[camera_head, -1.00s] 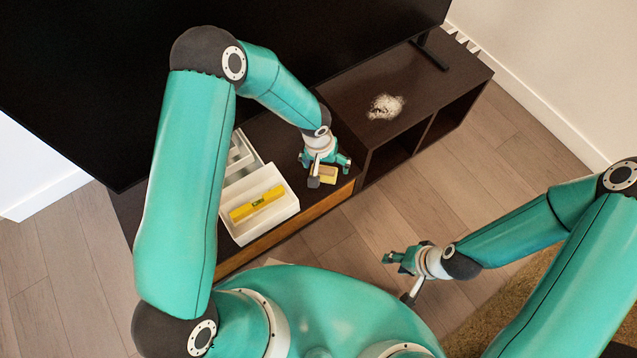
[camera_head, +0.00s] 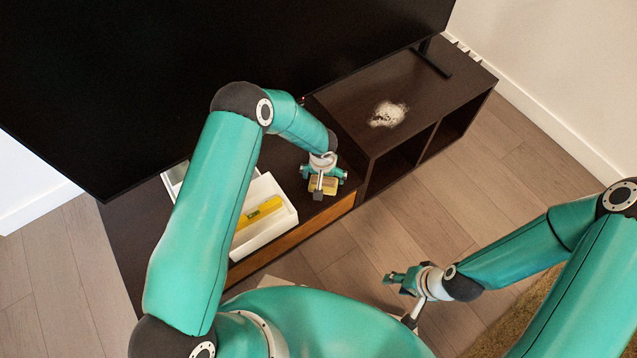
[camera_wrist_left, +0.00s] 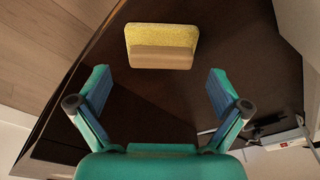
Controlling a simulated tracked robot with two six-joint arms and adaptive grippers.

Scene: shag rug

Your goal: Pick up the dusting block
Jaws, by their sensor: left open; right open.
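The dusting block (camera_wrist_left: 161,46) is a small block with a yellow side and a tan side. It lies on the dark cabinet top near its front edge. In the head view the block (camera_head: 324,185) shows partly, behind and between the fingers of my left gripper (camera_head: 323,183). In the left wrist view my left gripper (camera_wrist_left: 160,92) is open, with the block ahead of and between its spread fingers, apart from both. My right gripper (camera_head: 398,279) is open and empty over the floor at the right.
A white tray (camera_head: 275,227) with a yellow level-like tool (camera_head: 262,211) stands left of my left gripper. A white dust patch (camera_head: 388,114) lies on the higher shelf top (camera_head: 350,98). A large black screen (camera_head: 150,80) stands behind. Wood floor is clear in front.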

